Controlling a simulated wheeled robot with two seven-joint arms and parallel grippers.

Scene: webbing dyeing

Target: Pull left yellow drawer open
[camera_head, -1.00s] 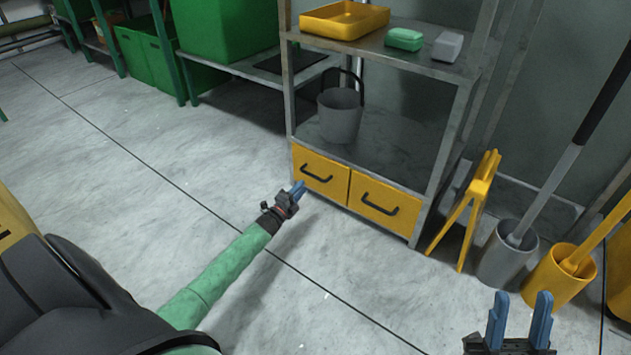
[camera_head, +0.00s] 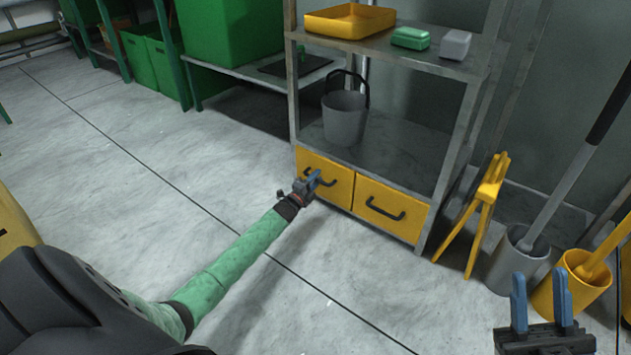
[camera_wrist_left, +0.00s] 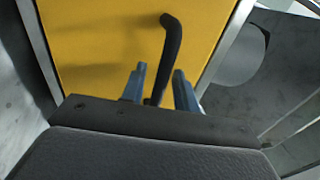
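The left yellow drawer (camera_head: 340,188) sits low in the grey shelf unit and looks closed. It has a black handle, which shows clearly in the left wrist view (camera_wrist_left: 172,45). My left gripper (camera_head: 315,178) is at the handle, in front of the drawer. In the left wrist view its two blue fingers (camera_wrist_left: 158,90) are apart, with the lower part of the handle between them. Whether they touch the handle I cannot tell. My right gripper (camera_head: 540,300) is open and empty at the lower right of the head view.
The right yellow drawer (camera_head: 405,222) is beside the left one. A grey bucket (camera_head: 344,118) stands on the shelf above. A yellow folding stand (camera_head: 476,205), a grey pot (camera_head: 510,262) and a yellow pot (camera_head: 563,292) stand to the right. The floor in front is clear.

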